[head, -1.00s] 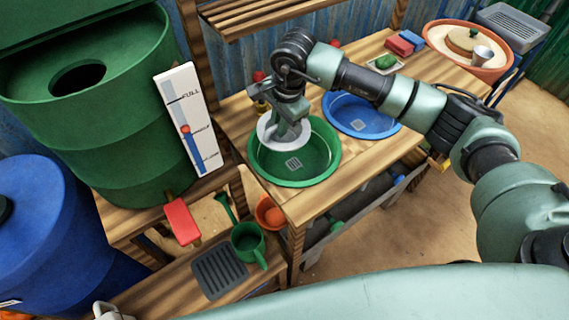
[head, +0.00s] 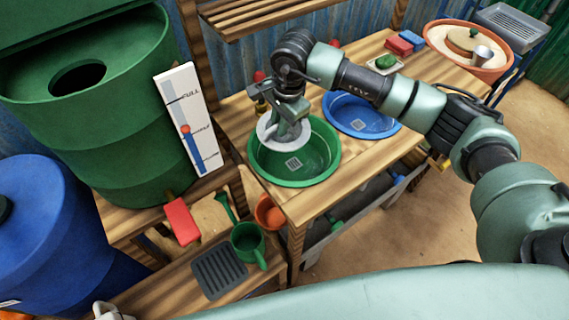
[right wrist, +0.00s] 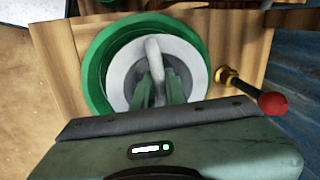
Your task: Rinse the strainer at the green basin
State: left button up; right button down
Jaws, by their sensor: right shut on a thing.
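The green basin (head: 325,171) is set into the wooden counter, with a square drain grid at its bottom. My right gripper (head: 284,138) is over the back left part of the basin. It is shut on the strainer (head: 268,133), a pale round thing partly hidden by the fingers. In the right wrist view the strainer (right wrist: 193,62) shows as a pale disc inside the basin's green rim (right wrist: 91,70), with its light handle between the fingers (right wrist: 158,88). I cannot tell whether the strainer touches the basin. My left gripper is not in view.
A blue basin (head: 385,123) is beside the green one. A brass tap with a red knob (right wrist: 272,103) stands close to my right gripper. A green barrel (head: 110,120) with a level gauge (head: 187,115) is at left. A green mug (head: 246,241) stands on the lower shelf.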

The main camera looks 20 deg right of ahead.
jog(key=shift+r+p, duration=0.7)
jog(key=shift+r, duration=1.35)
jog(key=shift+s, duration=0.1)
